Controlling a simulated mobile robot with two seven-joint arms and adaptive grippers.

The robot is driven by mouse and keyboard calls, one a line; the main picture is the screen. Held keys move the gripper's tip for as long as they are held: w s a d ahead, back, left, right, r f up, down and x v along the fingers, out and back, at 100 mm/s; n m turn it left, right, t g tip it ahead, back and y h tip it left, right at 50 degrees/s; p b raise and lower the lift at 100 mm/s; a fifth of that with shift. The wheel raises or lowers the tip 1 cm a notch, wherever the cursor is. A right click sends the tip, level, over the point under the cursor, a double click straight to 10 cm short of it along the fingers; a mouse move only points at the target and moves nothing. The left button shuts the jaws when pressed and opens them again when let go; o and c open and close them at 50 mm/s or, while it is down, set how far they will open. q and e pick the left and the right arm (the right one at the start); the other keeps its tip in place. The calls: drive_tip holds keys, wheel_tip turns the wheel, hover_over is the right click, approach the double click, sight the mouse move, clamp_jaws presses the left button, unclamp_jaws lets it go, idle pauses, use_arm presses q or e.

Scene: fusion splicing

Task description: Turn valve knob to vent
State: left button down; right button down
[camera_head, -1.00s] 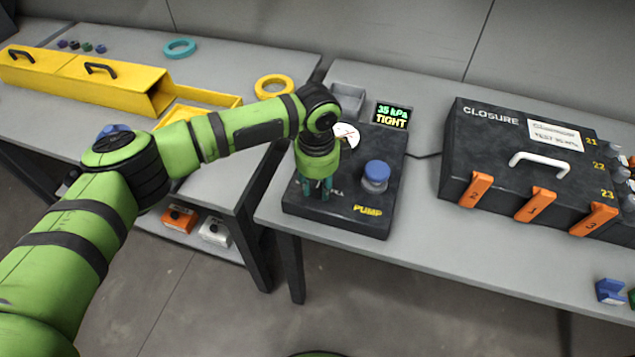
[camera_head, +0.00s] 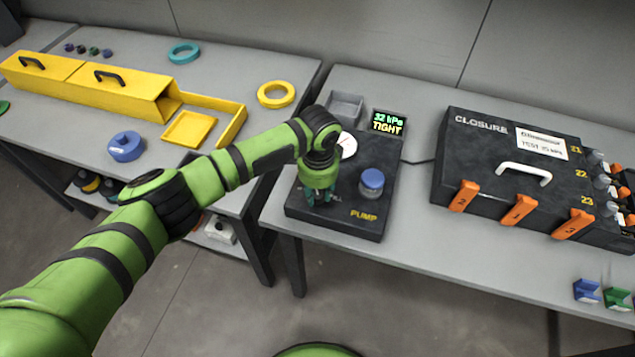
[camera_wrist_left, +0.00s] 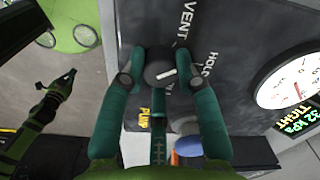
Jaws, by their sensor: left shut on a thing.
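The dark pump box (camera_head: 345,222) sits on the right-hand table. My left gripper (camera_head: 318,194) points down over its left part and hides the valve knob in the head view. In the left wrist view the round dark knob (camera_wrist_left: 158,66) with a white pointer mark sits between the teal fingers of my left gripper (camera_wrist_left: 157,76), which is shut on it. The mark points towards the right, near the HOLD lettering (camera_wrist_left: 210,68); the VENT lettering (camera_wrist_left: 187,20) is further up. A green arm, seemingly my right, shows at the wrist view's left; its jaw state is unclear.
The display (camera_head: 388,123) reads 32 kPa TIGHT. A white dial gauge (camera_head: 347,145) and a blue-topped pump button (camera_head: 372,182) are on the box, close to the gripper. The closure case (camera_head: 490,185) stands to the right, with clear table between.

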sight(319, 195)
use_arm(q)
drive_tip(key=n+p, duration=0.2)
drive_tip(key=n, duration=0.1)
drive_tip(key=shift+r, duration=0.15)
drive_tip(key=shift+n+p, duration=0.7)
drive_tip(key=shift+n, duration=0.4)
drive_tip(key=c, duration=0.9)
unclamp_jaws()
wheel_tip(319, 195, up, 12)
drive_tip(key=shift+d, duration=0.15)
drive_tip(key=shift+s+f, duration=0.15)
drive_tip(key=shift+f, duration=0.05)
